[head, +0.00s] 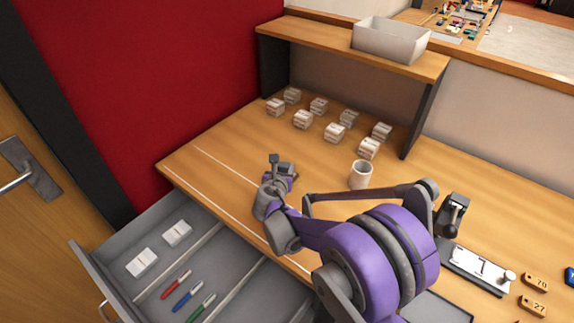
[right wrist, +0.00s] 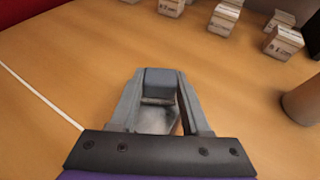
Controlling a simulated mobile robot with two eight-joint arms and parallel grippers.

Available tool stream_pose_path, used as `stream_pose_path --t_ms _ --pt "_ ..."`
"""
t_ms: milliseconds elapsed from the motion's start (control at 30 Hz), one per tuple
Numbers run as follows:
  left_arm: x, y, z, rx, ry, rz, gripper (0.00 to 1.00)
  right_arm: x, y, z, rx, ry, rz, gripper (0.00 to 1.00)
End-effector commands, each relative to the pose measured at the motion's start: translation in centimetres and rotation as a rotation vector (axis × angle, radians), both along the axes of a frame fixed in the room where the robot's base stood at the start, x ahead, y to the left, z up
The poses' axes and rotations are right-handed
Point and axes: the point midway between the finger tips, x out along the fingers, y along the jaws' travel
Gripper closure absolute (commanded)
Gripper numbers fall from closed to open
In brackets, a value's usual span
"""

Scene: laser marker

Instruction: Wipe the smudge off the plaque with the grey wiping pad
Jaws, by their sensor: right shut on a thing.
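My right gripper (head: 281,176) is low over the wooden desk, left of the white mug. In the right wrist view, the gripper (right wrist: 158,100) is shut on a grey block, which I take for the wiping pad (right wrist: 161,80). A shiny grey patch (right wrist: 155,120) shows between the fingers below the pad; it may be the plaque, but I cannot tell. No smudge can be made out. In the head view my gripper and arm hide the desk beneath them. My left gripper is not in view.
A white mug (head: 361,175) stands right of my gripper. Several small white boxes (head: 334,132) stand behind it, below a shelf with a grey bin (head: 390,40). An open drawer (head: 92,270) holds pens and white packs. A dark device (head: 453,213) and number tags (head: 535,282) are at right.

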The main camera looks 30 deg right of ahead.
Motion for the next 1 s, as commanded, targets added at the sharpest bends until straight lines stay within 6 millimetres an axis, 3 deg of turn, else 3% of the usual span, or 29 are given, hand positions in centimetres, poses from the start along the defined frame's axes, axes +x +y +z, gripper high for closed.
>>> stream_pose_path --t_ms 200,533,1000 --pt "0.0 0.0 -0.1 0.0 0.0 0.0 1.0 -0.7 1.3 0.1 0.0 0.0 0.001 1.0" --pt "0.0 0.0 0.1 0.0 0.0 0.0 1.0 -0.7 1.3 0.3 -0.001 -0.001 -0.001 1.0" --pt "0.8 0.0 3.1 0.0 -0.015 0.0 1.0 -0.6 1.3 4.8 -0.002 -0.001 -0.001 1.0"
